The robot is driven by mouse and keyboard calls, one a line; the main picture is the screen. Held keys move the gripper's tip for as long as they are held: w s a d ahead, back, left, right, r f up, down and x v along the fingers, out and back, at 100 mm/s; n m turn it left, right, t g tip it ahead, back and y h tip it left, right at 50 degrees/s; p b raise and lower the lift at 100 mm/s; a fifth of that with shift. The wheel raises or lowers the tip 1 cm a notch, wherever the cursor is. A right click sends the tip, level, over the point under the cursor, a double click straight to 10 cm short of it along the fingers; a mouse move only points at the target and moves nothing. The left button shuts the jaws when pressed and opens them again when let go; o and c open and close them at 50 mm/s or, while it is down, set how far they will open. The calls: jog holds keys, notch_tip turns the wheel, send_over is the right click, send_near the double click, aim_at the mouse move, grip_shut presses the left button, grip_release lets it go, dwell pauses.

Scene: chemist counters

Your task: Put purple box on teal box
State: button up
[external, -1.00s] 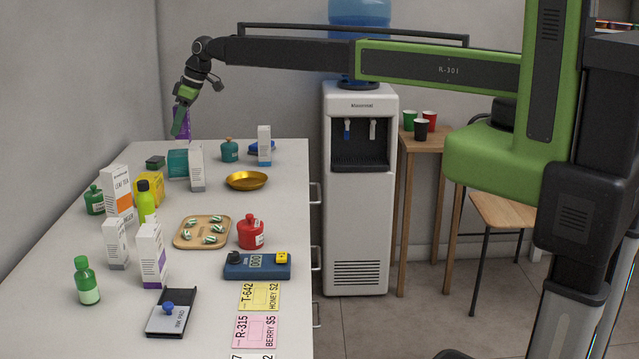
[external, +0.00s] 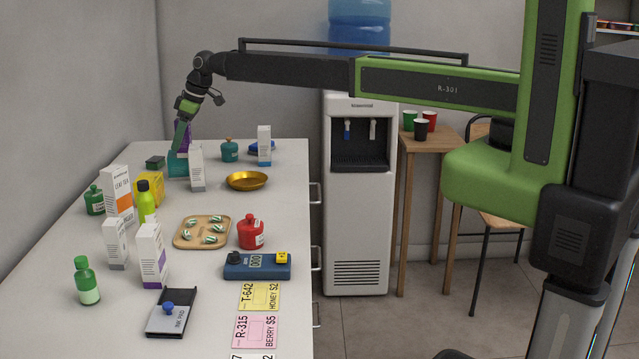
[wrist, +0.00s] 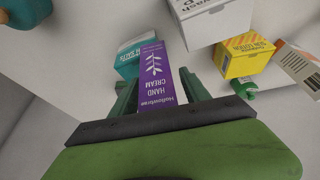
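The purple box (external: 184,136), labelled hand cream, is upright at the far left of the counter. It sits directly above the teal box (external: 178,163) and looks to touch its top, though the exact contact is hard to see. My gripper (external: 180,135) points down with its fingers on either side of the purple box. In the wrist view, the purple box (wrist: 158,75) lies between the two green fingers, which appear to be against its sides. The teal box (wrist: 131,57) shows beyond it, partly covered by the purple box.
A white box (external: 197,168) stands close in front of the teal box.

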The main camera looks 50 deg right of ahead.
jog(key=p+v, duration=1.1)
jog(key=v, duration=0.1)
jog(key=shift+r, duration=0.15)
jog(key=s+d+f+m+g+h, duration=0.1)
jog(key=s+d+m, duration=0.3)
jog(key=s+d, duration=0.9)
jog(key=s+d+f+m+g+h, duration=0.1)
jog(key=s+d+m, duration=0.4)
jog(key=s+d, duration=0.9)
jog(key=s+g+h, duration=0.1)
jog(key=s, duration=0.5)
jog(key=shift+s, duration=0.3)
